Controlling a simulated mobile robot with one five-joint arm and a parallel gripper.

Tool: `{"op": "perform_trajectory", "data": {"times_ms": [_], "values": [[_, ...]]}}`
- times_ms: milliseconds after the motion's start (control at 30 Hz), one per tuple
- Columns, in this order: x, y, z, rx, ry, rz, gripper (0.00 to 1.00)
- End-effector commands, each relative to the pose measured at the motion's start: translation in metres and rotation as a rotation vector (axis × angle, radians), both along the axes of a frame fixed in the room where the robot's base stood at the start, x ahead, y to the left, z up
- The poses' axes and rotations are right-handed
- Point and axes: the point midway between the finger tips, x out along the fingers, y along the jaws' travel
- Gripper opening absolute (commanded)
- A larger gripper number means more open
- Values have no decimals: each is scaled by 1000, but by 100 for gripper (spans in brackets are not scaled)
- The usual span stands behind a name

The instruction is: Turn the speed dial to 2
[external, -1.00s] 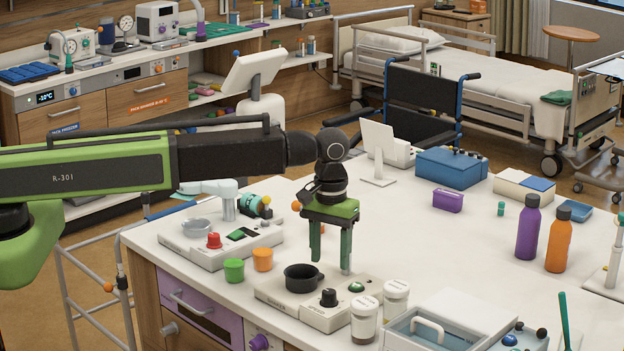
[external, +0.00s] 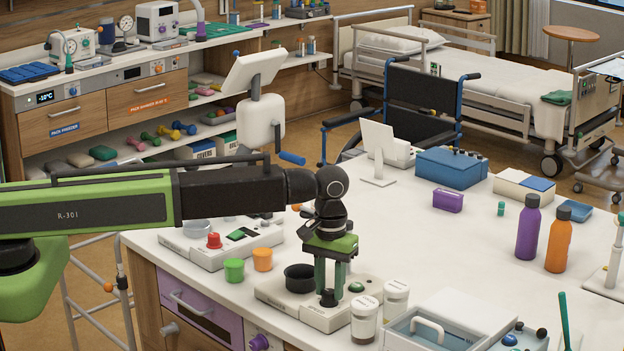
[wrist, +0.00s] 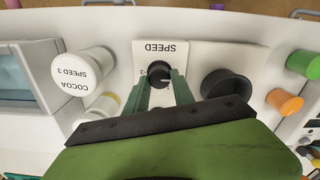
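The speed dial (external: 328,298) is a small black knob on a white mixer base (external: 306,313). In the wrist view the dial (wrist: 159,72) sits below an upside-down SPEED label. A light mark on it points roughly to the right there. A 3 seems to show at its left; the other numbers are hidden or too small to read. My gripper (external: 328,289) points down, its green fingers on either side of the dial. In the wrist view its fingertips (wrist: 160,78) flank the knob closely and appear shut on it.
A black cup (external: 299,278) stands beside the dial. White-lidded jars (external: 364,320) stand close on the other side; one lid (wrist: 83,75) reads COCOA SPEED 3 upside down. Green (external: 234,270) and orange (external: 262,259) cups are to the left. The worktop behind is mostly clear.

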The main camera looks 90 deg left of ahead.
Motion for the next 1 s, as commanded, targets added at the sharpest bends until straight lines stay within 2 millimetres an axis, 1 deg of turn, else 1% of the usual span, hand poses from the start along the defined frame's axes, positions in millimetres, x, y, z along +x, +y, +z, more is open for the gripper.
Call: {"op": "perform_trajectory", "data": {"times_ms": [33, 100, 333, 533, 767, 1000], "values": [[0, 0, 0, 0, 0, 0, 8], [0, 0, 0, 0, 0, 0, 0], [0, 0, 0, 0, 0, -6, 0], [0, 0, 0, 0, 0, -61, 0], [0, 0, 0, 0, 0, -217, 0], [1, -1, 0, 1, 1, -442, 0]]}}
